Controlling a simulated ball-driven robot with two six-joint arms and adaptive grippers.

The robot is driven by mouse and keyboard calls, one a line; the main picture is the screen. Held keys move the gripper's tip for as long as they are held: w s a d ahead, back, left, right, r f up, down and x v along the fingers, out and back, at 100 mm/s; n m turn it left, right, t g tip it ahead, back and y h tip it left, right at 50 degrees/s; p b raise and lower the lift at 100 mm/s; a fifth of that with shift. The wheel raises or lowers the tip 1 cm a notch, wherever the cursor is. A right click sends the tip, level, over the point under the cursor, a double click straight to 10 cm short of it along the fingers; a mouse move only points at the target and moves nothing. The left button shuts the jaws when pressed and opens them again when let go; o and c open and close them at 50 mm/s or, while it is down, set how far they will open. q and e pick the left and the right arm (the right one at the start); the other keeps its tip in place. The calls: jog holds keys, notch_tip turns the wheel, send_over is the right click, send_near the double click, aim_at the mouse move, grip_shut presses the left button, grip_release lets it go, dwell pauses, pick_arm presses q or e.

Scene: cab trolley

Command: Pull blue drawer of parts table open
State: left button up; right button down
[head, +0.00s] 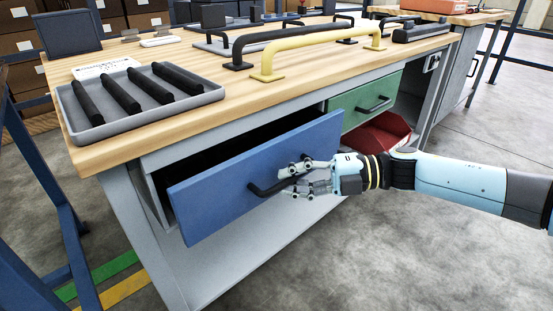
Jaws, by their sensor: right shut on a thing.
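The blue drawer (226,193) of the parts table (130,144) stands partly open. Its front is out from the table, and a dark gap shows behind its top edge. My right gripper (288,177) is shut on the black handle (262,189) of the blue drawer, at the right part of its front. The fingers hide part of the handle. What lies inside the drawer is too dark to tell. My left gripper is not in view.
A green drawer (352,98) is shut to the right, with a red bin (377,136) below it. On the tabletop are a grey tray (140,121) with several black bars and a yellow handle (322,45). The floor in front is clear.

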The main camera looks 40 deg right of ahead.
pick_arm(q)
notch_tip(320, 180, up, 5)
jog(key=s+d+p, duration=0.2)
jog(key=p, duration=0.4)
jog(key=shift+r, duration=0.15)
pick_arm(e)
jog(key=s+d, duration=0.1)
jog(key=s, duration=1.4)
jog(key=shift+s+r, duration=0.2)
jog(key=shift+s, duration=0.05)
jog(key=shift+d, duration=0.1)
jog(key=c, duration=1.3)
grip_release()
jog(key=shift+s+f, duration=0.1)
jog(key=shift+c, duration=0.2)
jog(key=shift+d, duration=0.1)
jog(key=v, duration=1.2)
